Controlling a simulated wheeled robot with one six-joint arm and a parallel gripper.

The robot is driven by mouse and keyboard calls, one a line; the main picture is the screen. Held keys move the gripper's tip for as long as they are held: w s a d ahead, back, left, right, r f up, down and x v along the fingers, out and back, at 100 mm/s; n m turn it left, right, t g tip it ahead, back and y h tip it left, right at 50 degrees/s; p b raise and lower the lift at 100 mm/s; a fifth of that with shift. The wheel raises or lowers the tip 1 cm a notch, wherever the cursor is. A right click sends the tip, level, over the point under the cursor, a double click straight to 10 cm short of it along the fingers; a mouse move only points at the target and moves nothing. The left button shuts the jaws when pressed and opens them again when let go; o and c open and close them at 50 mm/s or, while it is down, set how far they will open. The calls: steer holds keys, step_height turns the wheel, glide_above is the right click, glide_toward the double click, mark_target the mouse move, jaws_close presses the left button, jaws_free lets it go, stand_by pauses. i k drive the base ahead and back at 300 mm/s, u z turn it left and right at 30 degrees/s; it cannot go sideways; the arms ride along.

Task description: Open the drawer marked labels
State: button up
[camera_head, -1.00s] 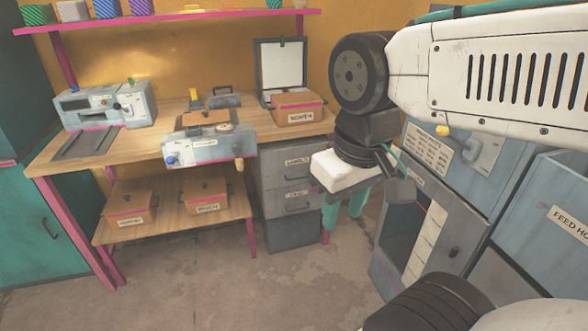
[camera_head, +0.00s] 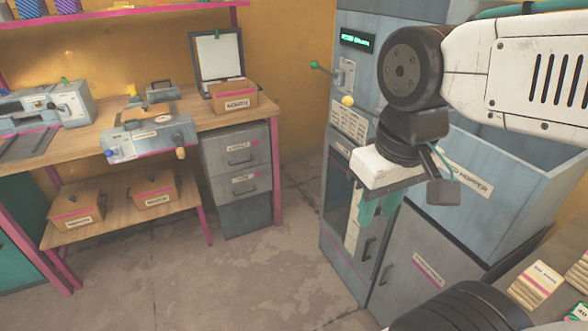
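The drawer whose label seems to read "LABELS" (camera_head: 240,158) is the top drawer of the grey cabinet under the right end of the workbench. It looks shut, with a dark handle on its front. Below it is a second labelled drawer (camera_head: 246,184), whose word is too small to read surely. My gripper (camera_head: 379,207) hangs from the white wrist block at the right, well apart from the cabinet.
A grey machine (camera_head: 352,215) with a feed hopper (camera_head: 525,165) stands behind and right of my gripper. The workbench (camera_head: 110,123) holds a press and a brown box (camera_head: 233,97). Crates (camera_head: 155,188) sit on its lower shelf. The floor (camera_head: 270,275) before the cabinet is clear.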

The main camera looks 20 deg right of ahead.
mark_target(227, 153)
steer(key=z, duration=0.25)
steer(key=k, duration=0.55)
steer(key=u, duration=0.55)
steer(key=i, duration=0.9)
steer(key=u, duration=0.55)
steer(key=i, duration=1.35)
steer(key=z, duration=0.35)
